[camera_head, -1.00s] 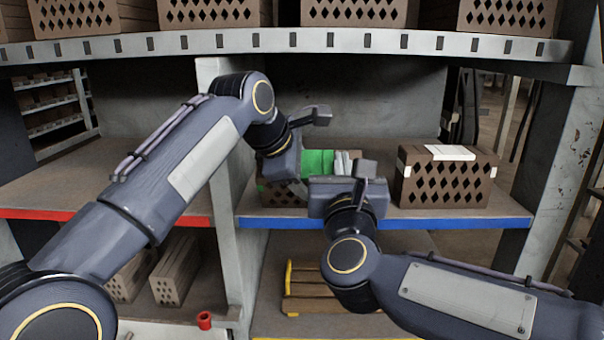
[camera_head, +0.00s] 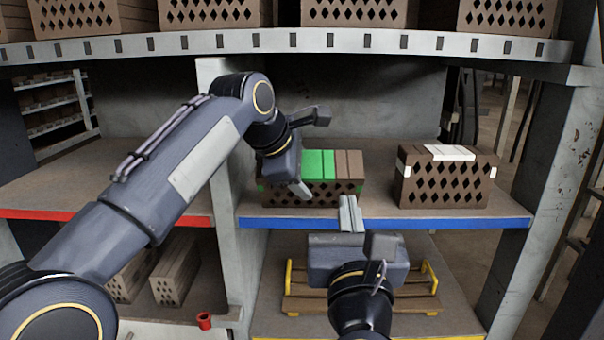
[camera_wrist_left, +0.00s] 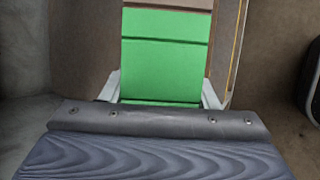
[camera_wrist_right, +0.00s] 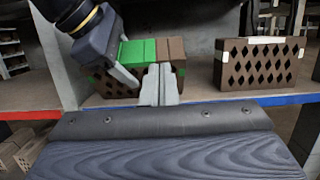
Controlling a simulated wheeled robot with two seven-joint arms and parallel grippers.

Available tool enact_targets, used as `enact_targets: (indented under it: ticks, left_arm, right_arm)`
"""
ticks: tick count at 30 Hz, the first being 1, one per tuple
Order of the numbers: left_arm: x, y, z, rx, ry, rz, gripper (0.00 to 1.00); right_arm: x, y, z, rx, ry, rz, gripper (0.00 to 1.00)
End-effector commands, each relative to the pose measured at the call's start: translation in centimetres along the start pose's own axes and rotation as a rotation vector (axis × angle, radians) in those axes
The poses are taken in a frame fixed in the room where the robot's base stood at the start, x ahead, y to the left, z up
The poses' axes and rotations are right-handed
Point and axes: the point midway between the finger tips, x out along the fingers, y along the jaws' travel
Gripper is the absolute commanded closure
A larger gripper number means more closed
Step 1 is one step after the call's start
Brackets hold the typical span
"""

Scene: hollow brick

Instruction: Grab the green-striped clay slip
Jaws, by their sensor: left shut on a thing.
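The green-striped clay slip (camera_head: 335,194) is a brown hollow brick with diamond holes and a bright green band on top. It sits on the blue-edged shelf (camera_head: 450,222), upright. My left gripper (camera_head: 298,186) is at its left part. In the left wrist view, my left gripper's fingers (camera_wrist_left: 160,95) are on both sides of the green band (camera_wrist_left: 163,55), shut on the brick; the wrist hides part of it in the head view. My right gripper (camera_head: 350,212) is empty, its fingers together, in front of the shelf edge. It also shows in the right wrist view (camera_wrist_right: 161,84).
A similar brick with a white band (camera_head: 446,178) stands to the right on the same shelf. Above is a shelf (camera_head: 290,40) with several bricks. A grey upright (camera_head: 228,235) divides the bays. Below are a wooden pallet (camera_head: 415,300) and a small red object (camera_head: 204,320).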

Motion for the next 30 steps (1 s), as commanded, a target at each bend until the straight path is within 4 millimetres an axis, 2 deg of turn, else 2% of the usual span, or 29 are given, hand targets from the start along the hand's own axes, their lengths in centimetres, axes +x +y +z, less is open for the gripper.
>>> enact_targets:
  ticks: [1,4,7,11,14,20,24,27,30]
  left_arm:
    - [0.6,-0.5,-0.1,0.003,0.007,-0.019,0.73]
    - [0.6,-0.5,-0.1,0.003,0.007,-0.02,0.73]
    - [0.6,-0.5,-0.1,0.002,0.007,-0.02,0.73]
    - [0.6,-0.5,-0.1,0.002,0.007,-0.02,0.73]
    - [0.6,-0.5,-0.1,0.002,0.007,-0.02,0.73]
    - [0.6,-0.5,-0.1,0.002,0.007,-0.02,0.73]
    - [0.6,-0.5,-0.1,0.002,0.007,-0.02,0.73]
    - [0.6,-0.5,-0.1,0.002,0.007,-0.02,0.73]
    - [0.6,-0.5,-0.1,0.002,0.007,-0.02,0.73]
  right_arm:
    - [0.0,-0.1,-0.1,-0.01,0.0,0.003,1.0]
    - [0.2,-0.4,-0.2,-0.083,-0.001,0.034,1.0]
    - [0.4,-1.0,-0.5,-0.252,-0.005,0.103,1.0]
    - [0.0,-2.2,-2.2,-0.601,-0.008,0.244,1.0]
    - [-1.2,-3.3,-4.3,-0.908,-0.011,0.376,1.0]
    - [-5.9,-6.6,-10.5,-1.491,-0.005,0.692,1.0]
    - [-10.9,-9.6,-15.4,-1.831,-0.013,0.981,1.0]
    - [-15.0,-11.6,-18.4,-1.999,-0.035,1.204,1.0]
    - [-18.7,-13.2,-20.6,-2.099,-0.072,1.406,1.0]
